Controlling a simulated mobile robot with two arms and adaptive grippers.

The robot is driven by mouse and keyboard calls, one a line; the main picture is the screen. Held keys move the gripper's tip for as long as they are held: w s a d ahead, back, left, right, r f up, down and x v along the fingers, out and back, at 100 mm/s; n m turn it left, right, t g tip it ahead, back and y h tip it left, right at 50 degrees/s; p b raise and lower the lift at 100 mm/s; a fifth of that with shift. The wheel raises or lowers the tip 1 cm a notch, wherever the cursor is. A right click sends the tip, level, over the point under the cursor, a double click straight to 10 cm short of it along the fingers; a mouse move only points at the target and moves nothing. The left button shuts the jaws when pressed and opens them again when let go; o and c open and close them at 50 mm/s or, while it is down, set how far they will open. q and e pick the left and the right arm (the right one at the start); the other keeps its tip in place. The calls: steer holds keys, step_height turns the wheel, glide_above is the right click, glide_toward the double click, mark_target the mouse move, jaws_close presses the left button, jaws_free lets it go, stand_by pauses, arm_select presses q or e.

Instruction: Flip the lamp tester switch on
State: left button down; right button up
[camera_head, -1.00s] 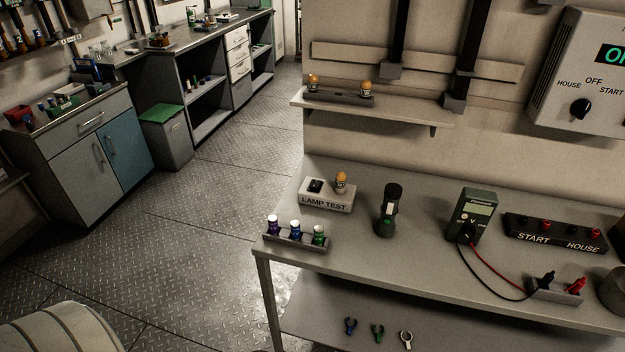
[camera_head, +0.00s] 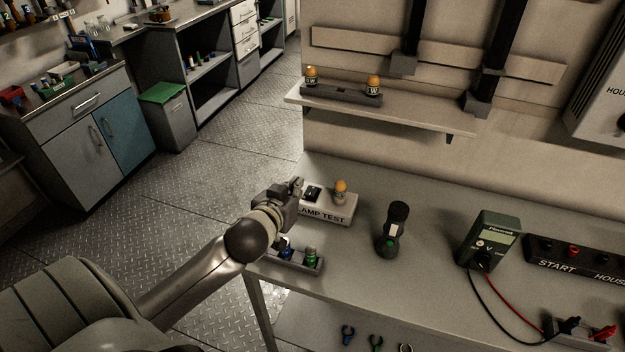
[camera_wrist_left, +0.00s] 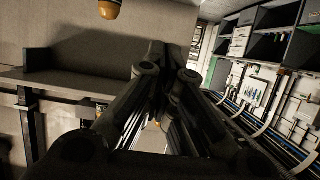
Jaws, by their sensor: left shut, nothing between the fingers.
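The lamp tester (camera_head: 326,211) is a light box marked LAMP TEST on the left part of the workbench. Its black switch (camera_head: 313,193) sits on the top face. An amber lamp (camera_head: 341,190) stands upright on its right side. My left gripper (camera_head: 296,186) is at the left end of the tester, close to the switch; I cannot tell whether it touches. It hides the tester's left edge and part of the label. In the left wrist view its fingers (camera_wrist_left: 172,60) are shut with nothing between them. My right gripper is not in view.
A rack with small coloured-top parts (camera_head: 311,256) stands in front of the tester, partly behind my left arm. A black flashlight (camera_head: 394,229) and a green multimeter (camera_head: 489,240) with leads stand to the right. A shelf (camera_head: 420,117) with amber lamps is above.

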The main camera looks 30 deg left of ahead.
arm_select(q)
steer(key=p, duration=0.2)
glide_above(312, 191)
steer(key=s, duration=0.3)
steer(key=f, duration=0.3)
steer(key=shift+w+d+f, duration=0.1)
steer(key=shift+d, duration=0.2)
step_height(312, 191, down, 3)
steer(key=shift+f+p, duration=0.2)
steer(key=shift+p, duration=0.15)
steer(key=shift+f, duration=0.4)
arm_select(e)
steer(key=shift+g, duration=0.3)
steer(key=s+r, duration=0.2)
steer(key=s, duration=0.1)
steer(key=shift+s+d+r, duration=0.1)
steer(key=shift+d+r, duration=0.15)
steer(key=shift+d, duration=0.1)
arm_select(q)
steer(key=shift+f, duration=0.1)
